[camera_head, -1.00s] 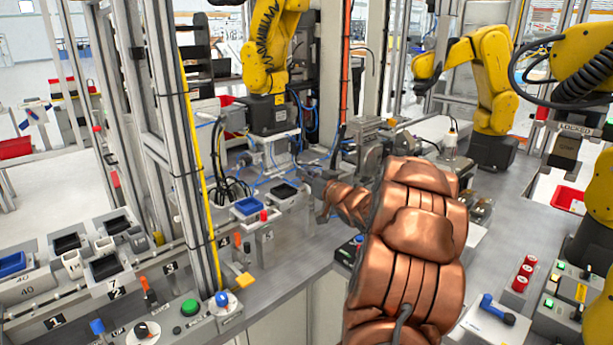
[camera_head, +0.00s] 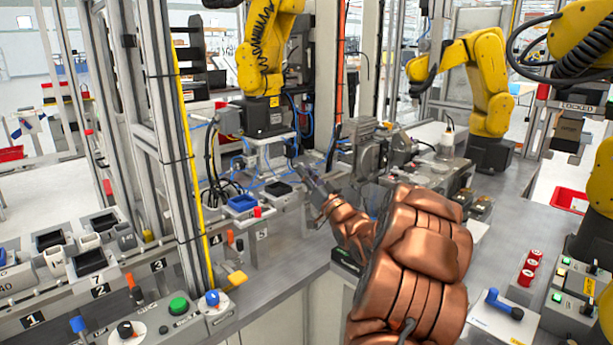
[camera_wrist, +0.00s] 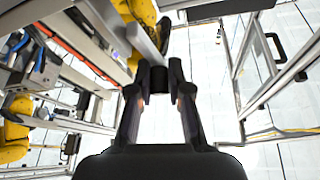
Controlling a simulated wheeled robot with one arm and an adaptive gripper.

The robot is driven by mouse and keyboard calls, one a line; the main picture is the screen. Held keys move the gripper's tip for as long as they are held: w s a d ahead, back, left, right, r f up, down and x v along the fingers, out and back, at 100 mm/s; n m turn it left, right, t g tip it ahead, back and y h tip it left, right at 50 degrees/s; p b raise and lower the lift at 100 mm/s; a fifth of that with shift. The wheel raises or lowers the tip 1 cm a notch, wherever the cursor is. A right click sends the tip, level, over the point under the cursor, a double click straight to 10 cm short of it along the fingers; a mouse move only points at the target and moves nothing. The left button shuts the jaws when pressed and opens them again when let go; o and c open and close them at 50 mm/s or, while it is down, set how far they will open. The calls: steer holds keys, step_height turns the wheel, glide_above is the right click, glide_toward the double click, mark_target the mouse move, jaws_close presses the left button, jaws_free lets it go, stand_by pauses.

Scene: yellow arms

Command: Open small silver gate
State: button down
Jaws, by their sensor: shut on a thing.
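My gripper (camera_head: 308,178) is at the end of my copper-coloured arm, over the workbench near the middle of the head view. In the wrist view my gripper (camera_wrist: 159,78) has its two dark fingers closed on a short dark piece (camera_wrist: 159,73). A narrow silver bar (camera_wrist: 146,46) runs up to that piece; I cannot tell whether they are joined. Silver-framed panels (camera_wrist: 287,76) with a black handle (camera_wrist: 274,45) stand at the right of the wrist view, apart from the fingers. I cannot tell for sure which part is the small silver gate.
A silver post with a yellow cable (camera_head: 190,150) rises at left. Trays (camera_head: 242,203) and a button panel (camera_head: 180,318) lie along the bench's left side.

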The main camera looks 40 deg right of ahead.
steer(key=c, duration=1.1)
jaws_free()
steer(key=v, duration=1.2)
